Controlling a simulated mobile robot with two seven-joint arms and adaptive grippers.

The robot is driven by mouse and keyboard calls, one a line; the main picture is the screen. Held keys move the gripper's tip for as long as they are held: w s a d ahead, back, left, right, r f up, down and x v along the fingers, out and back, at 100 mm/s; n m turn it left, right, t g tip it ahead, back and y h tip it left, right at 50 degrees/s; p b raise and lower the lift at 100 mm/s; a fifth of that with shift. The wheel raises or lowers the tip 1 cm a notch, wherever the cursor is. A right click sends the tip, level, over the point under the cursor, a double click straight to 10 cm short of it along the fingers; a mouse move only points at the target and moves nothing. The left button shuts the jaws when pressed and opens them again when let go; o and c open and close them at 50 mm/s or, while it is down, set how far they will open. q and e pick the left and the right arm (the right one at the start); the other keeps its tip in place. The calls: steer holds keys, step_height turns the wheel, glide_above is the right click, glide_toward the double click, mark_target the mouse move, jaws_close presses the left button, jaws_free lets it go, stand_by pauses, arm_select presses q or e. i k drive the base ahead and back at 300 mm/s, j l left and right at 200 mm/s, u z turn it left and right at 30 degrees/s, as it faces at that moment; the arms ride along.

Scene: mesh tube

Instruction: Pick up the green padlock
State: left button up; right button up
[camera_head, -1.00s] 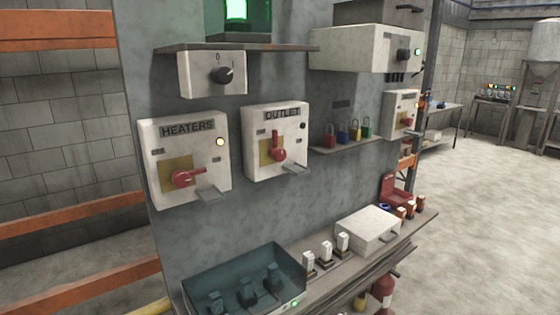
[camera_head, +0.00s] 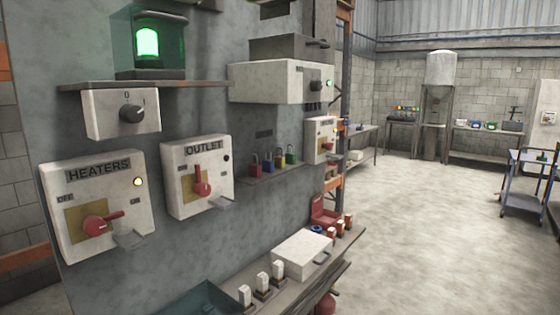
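Neither of my grippers is in view.
The HEATERS box (camera_head: 95,200) and OUTLET box (camera_head: 197,177) with red handles jut from the panel at left. Below, a ledge holds a white box (camera_head: 302,252) and several white-topped pieces. Open concrete floor (camera_head: 420,230) lies to the right, with a blue cart (camera_head: 524,185) beyond.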

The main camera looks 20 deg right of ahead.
mark_target(289, 158)
steer(key=i+l, duration=0.1)
steer(key=l, duration=0.5)
steer(key=i+l, duration=0.1)
steer(key=l, duration=0.45)
steer(key=i+l, duration=0.15)
steer(key=l, duration=0.45)
steer(key=i+l, duration=0.1)
steer(key=l, duration=0.45)
steer(key=i+l+u, duration=0.1)
steer(key=l, duration=0.5)
steer(key=i+l, duration=0.1)
steer(key=l, duration=0.45)
steer(key=i+l, duration=0.1)
steer(key=l, duration=0.5)
steer(key=i+l, duration=0.1)
steer(key=l, duration=0.45)
